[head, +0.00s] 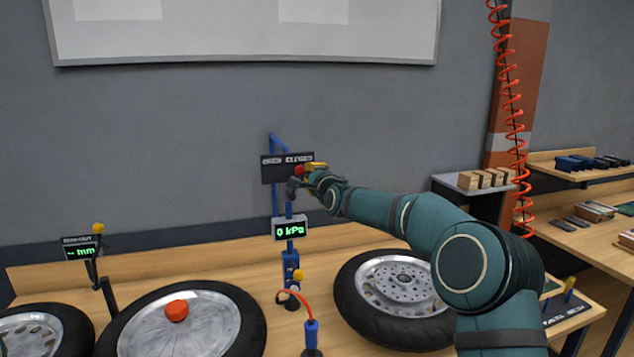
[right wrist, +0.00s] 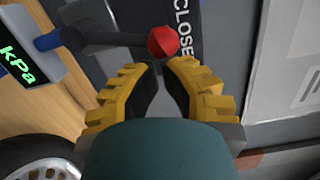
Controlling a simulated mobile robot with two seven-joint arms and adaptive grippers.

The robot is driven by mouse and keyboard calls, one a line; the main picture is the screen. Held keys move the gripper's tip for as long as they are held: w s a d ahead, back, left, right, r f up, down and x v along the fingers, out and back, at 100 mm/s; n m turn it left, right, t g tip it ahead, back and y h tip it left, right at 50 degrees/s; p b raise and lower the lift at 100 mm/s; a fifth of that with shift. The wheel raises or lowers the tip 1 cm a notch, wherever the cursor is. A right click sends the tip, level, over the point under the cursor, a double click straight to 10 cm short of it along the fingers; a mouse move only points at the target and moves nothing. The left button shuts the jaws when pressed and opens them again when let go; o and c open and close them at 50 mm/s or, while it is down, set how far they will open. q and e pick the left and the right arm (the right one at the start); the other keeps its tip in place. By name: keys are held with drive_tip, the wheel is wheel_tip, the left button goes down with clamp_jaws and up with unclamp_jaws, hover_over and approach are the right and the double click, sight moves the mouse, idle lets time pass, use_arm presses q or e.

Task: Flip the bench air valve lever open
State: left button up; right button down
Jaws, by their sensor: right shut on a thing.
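The valve lever is a dark rod (right wrist: 108,39) with a red knob (right wrist: 163,42), and the knob also shows in the head view (head: 299,170). The knob is beside the word CLOSED on the dark label plate (head: 272,173). The exact contact is hard to see. The pressure display (head: 290,230) below the plate reads 0 kPa; part of it shows in the right wrist view (right wrist: 18,65). My left gripper is out of view.
The blue valve post (head: 290,262) rises from a wooden bench (head: 230,262). Wheels with tyres lie on both sides, one (head: 195,318) with a red piece on its hub. An orange coiled hose (head: 513,110) hangs at the right. A grey wall is close behind the valve.

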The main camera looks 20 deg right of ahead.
sight(296, 168)
drive_tip(key=a+r+n, duration=0.1)
drive_tip(key=a+n, duration=0.1)
drive_tip(key=shift+r+n, duration=0.1)
drive_tip(key=shift+n, duration=0.3)
drive_tip(key=a+n, duration=0.1)
drive_tip(key=n, duration=0.1)
drive_tip(key=shift+a+r+n, duration=0.3)
drive_tip(key=shift+a, duration=0.05)
drive_tip(key=shift+a+n+p, duration=0.55)
drive_tip(key=shift+a+n, duration=0.3)
drive_tip(key=shift+n, duration=0.35)
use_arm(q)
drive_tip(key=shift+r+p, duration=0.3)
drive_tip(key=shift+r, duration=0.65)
use_arm(e)
drive_tip(key=shift+a+f+n+g+h, duration=0.1)
drive_tip(key=shift+a+n+g+h, duration=0.25)
drive_tip(key=shift+a+n, duration=0.65)
drive_tip(key=shift+d+n, duration=0.15)
drive_tip(key=shift+n, duration=0.15)
drive_tip(key=shift+d, duration=0.1)
